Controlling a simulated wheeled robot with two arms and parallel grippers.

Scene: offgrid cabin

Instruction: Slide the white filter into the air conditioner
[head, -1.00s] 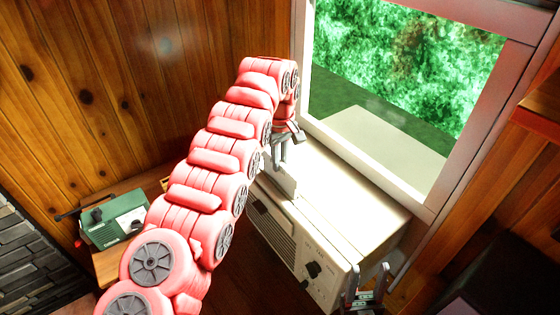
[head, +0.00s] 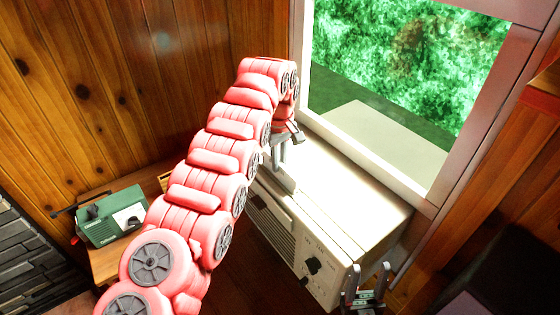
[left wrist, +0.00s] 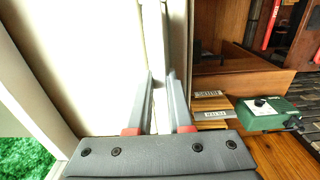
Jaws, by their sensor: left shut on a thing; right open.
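The air conditioner (head: 335,200) is a cream box set in the window, with a grille and a dark knob on its front. The white filter (head: 284,180) stands upright at its top, near the front left edge. Its lower part is out of sight, so I cannot tell how deep it sits. My left gripper (head: 279,158) is above it, shut on its upper edge. In the left wrist view the fingers (left wrist: 161,85) straddle the filter's thin pale edge (left wrist: 157,45). My right gripper (head: 367,280) is open and empty, by the unit's front right corner.
A green device (head: 112,215) rests on a wooden table (head: 103,262) at left. The window frame (head: 375,165) rises behind the unit. A dark surface (head: 505,265) is at lower right. Two small labelled items (left wrist: 211,108) show in the left wrist view.

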